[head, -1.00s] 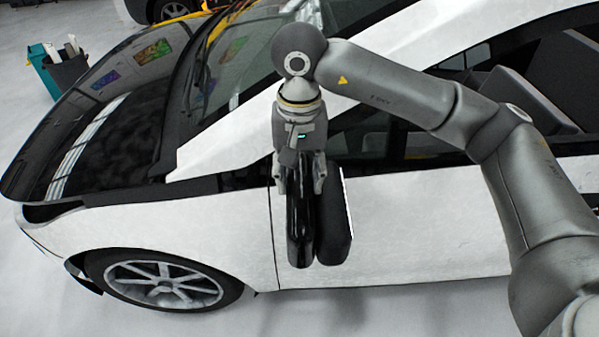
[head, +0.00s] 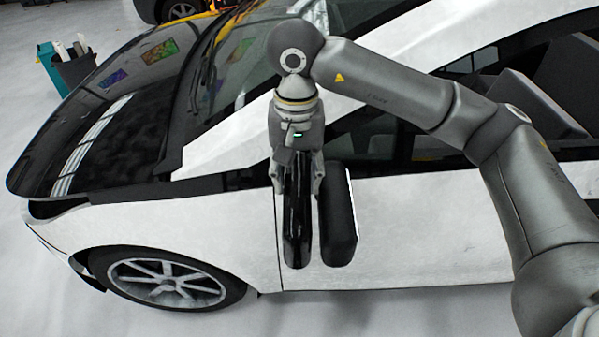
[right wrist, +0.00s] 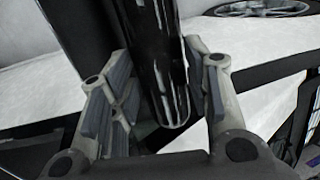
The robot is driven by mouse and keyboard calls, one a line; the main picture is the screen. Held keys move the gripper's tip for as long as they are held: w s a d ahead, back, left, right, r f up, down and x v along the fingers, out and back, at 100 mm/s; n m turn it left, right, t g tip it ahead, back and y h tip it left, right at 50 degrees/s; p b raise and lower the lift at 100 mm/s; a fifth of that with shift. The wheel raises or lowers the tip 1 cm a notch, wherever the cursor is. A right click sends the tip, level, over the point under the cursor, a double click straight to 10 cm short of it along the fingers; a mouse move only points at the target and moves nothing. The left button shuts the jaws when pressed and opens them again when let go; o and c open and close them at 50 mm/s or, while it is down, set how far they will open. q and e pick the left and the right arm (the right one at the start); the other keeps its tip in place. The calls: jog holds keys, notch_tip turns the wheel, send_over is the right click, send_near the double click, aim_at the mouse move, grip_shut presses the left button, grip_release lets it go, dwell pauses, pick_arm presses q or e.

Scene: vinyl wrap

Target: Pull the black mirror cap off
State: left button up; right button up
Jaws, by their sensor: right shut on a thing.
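The glossy black mirror cap (head: 297,225) hangs upright between the fingers of my right gripper (head: 296,184) in the head view. In the right wrist view the cap (right wrist: 158,60) shows as a shiny black shell between the two fingers of the right gripper (right wrist: 165,95). The gripper is shut on it. The matte black mirror housing (head: 338,215) stands just right of the cap at the car door, with a narrow gap of white door showing between them. My left gripper is not in view.
The white car door (head: 430,225) lies behind the cap and mirror. The front wheel (head: 166,282) is at lower left. A teal and dark bin (head: 70,70) stands at far left. The floor in front of the car is clear.

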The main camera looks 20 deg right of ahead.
jog(key=w+a+b, duration=0.1)
jog(key=w+a, duration=0.1)
jog(key=a, duration=0.4)
jog(key=shift+a, duration=0.25)
dwell(0.6)
jog(key=shift+s, duration=0.1)
dwell(0.4)
